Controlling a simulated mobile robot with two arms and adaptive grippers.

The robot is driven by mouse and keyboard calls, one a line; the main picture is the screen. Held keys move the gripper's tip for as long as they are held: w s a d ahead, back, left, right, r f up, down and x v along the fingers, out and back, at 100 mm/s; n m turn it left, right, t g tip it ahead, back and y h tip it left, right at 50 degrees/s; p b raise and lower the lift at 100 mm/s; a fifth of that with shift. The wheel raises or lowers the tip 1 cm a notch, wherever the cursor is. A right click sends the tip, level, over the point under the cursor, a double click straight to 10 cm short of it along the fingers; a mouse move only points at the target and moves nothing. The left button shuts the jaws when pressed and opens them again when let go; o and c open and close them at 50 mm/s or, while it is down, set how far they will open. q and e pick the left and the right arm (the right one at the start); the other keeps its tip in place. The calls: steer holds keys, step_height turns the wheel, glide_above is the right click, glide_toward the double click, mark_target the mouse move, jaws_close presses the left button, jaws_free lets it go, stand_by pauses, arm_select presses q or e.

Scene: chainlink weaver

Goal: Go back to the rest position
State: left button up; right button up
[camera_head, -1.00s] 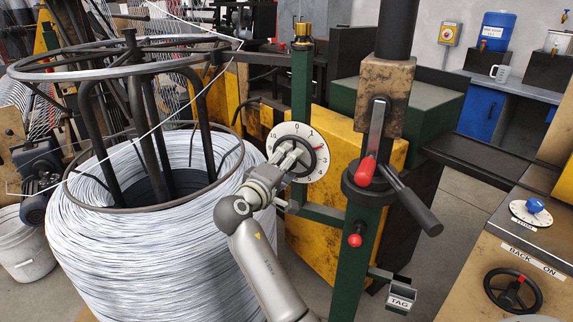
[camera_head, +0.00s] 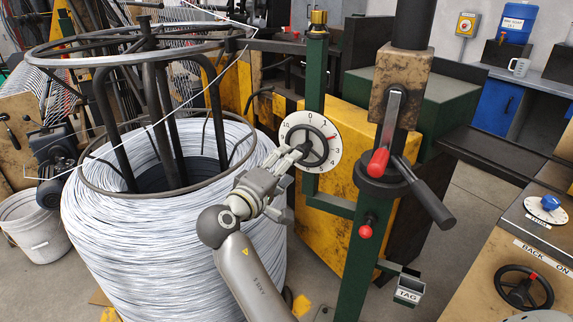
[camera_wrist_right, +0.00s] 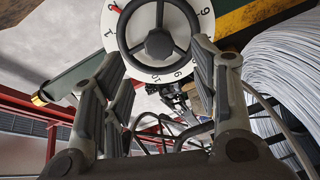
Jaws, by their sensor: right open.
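My right gripper (camera_head: 298,153) reaches up from the bottom of the head view to a white numbered dial (camera_head: 328,128) with a dark handwheel (camera_head: 314,148) on the green post. In the right wrist view, my right gripper (camera_wrist_right: 157,65) is open and empty, its fingers spread on either side below the wheel's hub (camera_wrist_right: 159,43). The dial (camera_wrist_right: 181,63) fills the top of that view. I cannot tell whether a fingertip touches the wheel. My left gripper is not in view.
A large coil of pale wire (camera_head: 175,245) with a metal ring frame (camera_head: 100,62) stands left of my arm. A green post (camera_head: 350,260) with a red-knobbed lever (camera_head: 378,162) stands to the right. A control bench (camera_head: 480,270) is at the lower right.

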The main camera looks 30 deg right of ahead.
stand_by(0.3)
steer(key=w+a+f+n+t+y, duration=0.1)
steer(key=w+a+f+n+y, duration=0.15)
steer(key=f, duration=0.75)
steer(key=w+a+f+n+y, duration=0.2)
steer(key=f+n+y, duration=0.1)
steer(key=f, duration=0.8)
steer(key=s+a+f+g+y+p, duration=0.1)
steer(key=s+f+y, duration=0.15)
steer(key=f, duration=0.55)
steer(key=s+a+f+y, duration=0.1)
steer(key=s+a+f, duration=0.15)
steer(key=f, duration=0.45)
steer(key=s+a+f+g+y+p, duration=0.15)
steer(key=s+f, duration=0.25)
steer(key=f, duration=0.4)
steer(key=s+f+m+g+y, duration=0.2)
steer(key=s+f, duration=0.9)
steer(key=s, duration=0.4)
steer(key=s+f+m+g+y, duration=0.1)
steer(key=s+f+g+y, duration=0.15)
steer(key=s+f, duration=1.05)
steer(key=s+d+m+g, duration=0.1)
steer(key=s+m, duration=0.2)
steer(key=s, duration=1.4)
steer(key=shift+d+f+g+p, duration=0.3)
steer(key=shift+g+p, duration=0.05)
steer(key=shift+g, duration=0.05)
